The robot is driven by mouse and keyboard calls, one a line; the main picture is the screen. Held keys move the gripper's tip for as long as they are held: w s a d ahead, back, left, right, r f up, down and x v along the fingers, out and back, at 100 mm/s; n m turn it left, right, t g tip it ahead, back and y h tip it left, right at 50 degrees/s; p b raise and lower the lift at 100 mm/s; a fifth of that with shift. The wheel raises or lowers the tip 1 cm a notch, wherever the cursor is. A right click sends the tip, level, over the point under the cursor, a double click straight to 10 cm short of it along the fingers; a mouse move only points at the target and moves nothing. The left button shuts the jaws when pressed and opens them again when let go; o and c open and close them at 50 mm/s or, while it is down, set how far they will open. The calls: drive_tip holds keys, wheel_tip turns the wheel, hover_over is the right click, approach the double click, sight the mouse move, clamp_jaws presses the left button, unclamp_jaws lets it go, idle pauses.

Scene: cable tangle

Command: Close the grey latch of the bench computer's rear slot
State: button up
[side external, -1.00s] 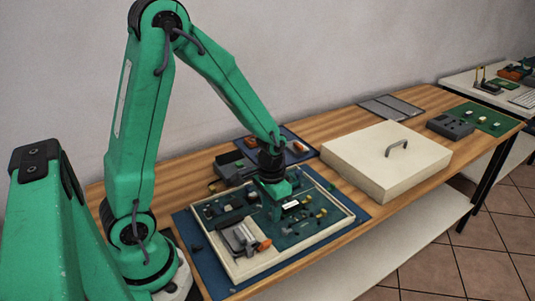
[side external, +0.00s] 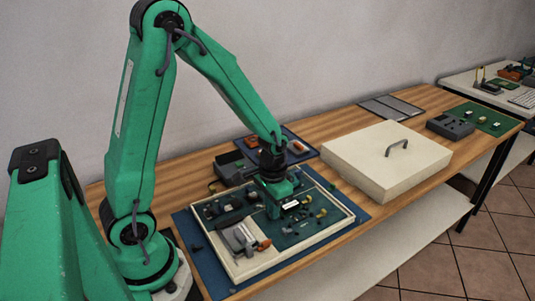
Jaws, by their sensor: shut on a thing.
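The bench computer (side external: 345,222) lies open as a shallow cream tray with a green board inside, on a blue mat. My gripper (side external: 276,212) points down over the middle of the board. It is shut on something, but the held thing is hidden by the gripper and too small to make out. A small white-labelled part (side external: 291,205) shows just right of the gripper. A grey block (side external: 239,237) with an orange part (side external: 263,245) beside it sits at the tray's near left. I cannot make out the grey latch or the rear slot for certain.
A cream cover with a grey handle (side external: 386,160) lies on the bench to the right. A dark open box (side external: 233,167) and a blue mat with orange parts (side external: 297,146) lie behind the tray.

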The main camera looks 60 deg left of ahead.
drive_tip(key=shift+w, duration=0.4)
drive_tip(key=o, duration=0.7)
drive_tip(key=shift+o, duration=0.2)
drive_tip(key=shift+r, duration=0.1)
drive_tip(key=shift+r, duration=2.95)
